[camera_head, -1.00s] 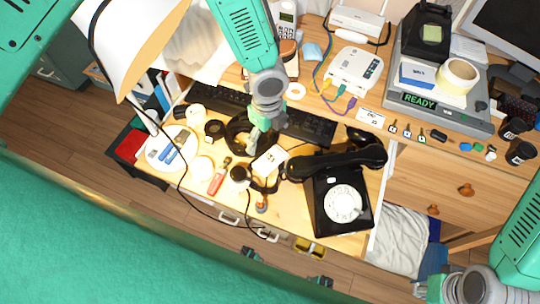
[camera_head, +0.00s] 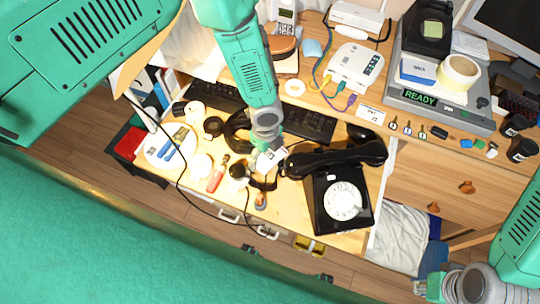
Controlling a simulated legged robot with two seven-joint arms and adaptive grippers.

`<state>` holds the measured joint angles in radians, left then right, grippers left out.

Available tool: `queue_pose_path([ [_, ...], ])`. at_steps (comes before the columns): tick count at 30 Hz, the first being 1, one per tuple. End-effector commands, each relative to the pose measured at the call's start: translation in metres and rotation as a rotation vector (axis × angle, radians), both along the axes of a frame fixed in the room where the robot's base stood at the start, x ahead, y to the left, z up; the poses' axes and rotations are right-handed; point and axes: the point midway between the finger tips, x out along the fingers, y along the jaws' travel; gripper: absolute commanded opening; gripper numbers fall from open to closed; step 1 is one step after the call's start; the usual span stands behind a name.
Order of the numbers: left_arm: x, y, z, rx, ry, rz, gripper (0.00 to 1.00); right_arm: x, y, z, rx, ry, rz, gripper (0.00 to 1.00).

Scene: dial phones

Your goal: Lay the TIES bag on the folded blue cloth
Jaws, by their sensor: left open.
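A small white packet with dark print (camera_head: 273,158), which looks like the TIES bag, lies on the cluttered wooden desk left of the black dial phone. Its lettering is too small to read. My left gripper (camera_head: 260,158) is open right at the packet's left side and covers part of it; contact cannot be told. A small light-blue folded piece (camera_head: 312,48), possibly the folded blue cloth, lies at the back near the white router. My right gripper (camera_head: 428,287) is at the lower right, and its finger state is unclear.
The black dial phone (camera_head: 340,200) stands right of the packet, its handset lying across the top. A black headset (camera_head: 238,130), a red-handled tool (camera_head: 217,175) and cables crowd the desk. The keyboard (camera_head: 310,125) lies behind. White and blue fabric (camera_head: 400,235) is at the lower right.

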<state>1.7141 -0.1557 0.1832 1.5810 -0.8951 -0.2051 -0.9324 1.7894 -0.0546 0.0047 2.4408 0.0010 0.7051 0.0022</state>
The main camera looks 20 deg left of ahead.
Motion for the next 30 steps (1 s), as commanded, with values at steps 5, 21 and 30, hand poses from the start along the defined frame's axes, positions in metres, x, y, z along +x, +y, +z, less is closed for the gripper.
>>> queue_pose_path([
  [5, 0.0, 0.0, 0.0, 0.0, 0.0, -0.001, 0.57, 0.0, 0.0, 0.0, 0.0, 0.0, 0.0, 0.0],
  [21, 0.001, 0.0, 0.031, 0.001, -0.003, -0.001, 0.47, 0.0, 0.0, 0.002, 0.0, 0.0, 0.0, 0.0],
  [30, 0.001, 0.0, 0.087, 0.0, -0.001, 0.001, 0.47, 0.0, 0.0, 0.005, 0.0, 0.0, 0.0, 0.0],
])
